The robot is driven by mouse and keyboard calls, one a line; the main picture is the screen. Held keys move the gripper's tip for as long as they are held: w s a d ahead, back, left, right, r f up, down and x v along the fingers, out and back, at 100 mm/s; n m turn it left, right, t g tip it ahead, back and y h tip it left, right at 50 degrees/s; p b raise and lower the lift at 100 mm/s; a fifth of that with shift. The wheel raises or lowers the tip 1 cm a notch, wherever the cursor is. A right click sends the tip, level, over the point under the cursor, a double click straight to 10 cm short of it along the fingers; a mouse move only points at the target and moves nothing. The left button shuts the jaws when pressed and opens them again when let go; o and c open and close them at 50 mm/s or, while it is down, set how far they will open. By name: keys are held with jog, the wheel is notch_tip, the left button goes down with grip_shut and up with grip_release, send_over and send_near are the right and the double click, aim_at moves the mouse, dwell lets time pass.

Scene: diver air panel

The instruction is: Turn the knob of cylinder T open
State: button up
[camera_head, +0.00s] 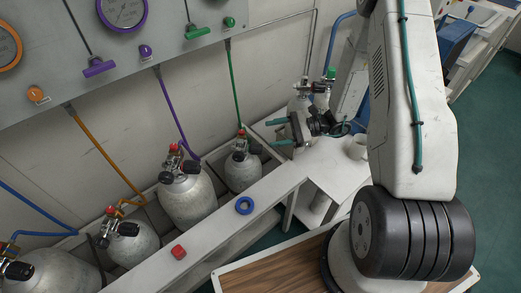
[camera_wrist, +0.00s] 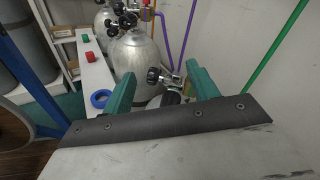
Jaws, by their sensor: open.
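Several grey gas cylinders stand in a row in the head view, with no letter I can read, so I cannot tell which is T. The cylinder (camera_head: 243,174) on the green hose is closest to my gripper. My gripper (camera_head: 275,133) is open and empty, to the right of that cylinder's valve and apart from it. In the wrist view its two green fingers (camera_wrist: 162,90) frame a black valve knob (camera_wrist: 153,76), which lies beyond the fingertips. The body below that knob is largely hidden by my gripper. A larger cylinder (camera_wrist: 137,52) stands behind it.
A pale ledge (camera_head: 215,230) runs in front of the cylinders, with a blue ring (camera_head: 244,205) and red block (camera_head: 178,252) on it. The gauge panel (camera_head: 180,42) hangs above. A white mug (camera_head: 358,148) stands on a bench to the right. Hoses slant down the wall.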

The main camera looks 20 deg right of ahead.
aim_at(260, 150)
notch_tip(260, 150, down, 11)
jog(key=d+m+t+h, duration=0.1)
jog(key=d+m+t, duration=0.1)
jog(key=m+t, duration=0.3)
jog(key=x, duration=0.7)
jog(key=shift+w+r, duration=0.1)
jog(key=c, duration=1)
jog(key=shift+m, duration=0.3)
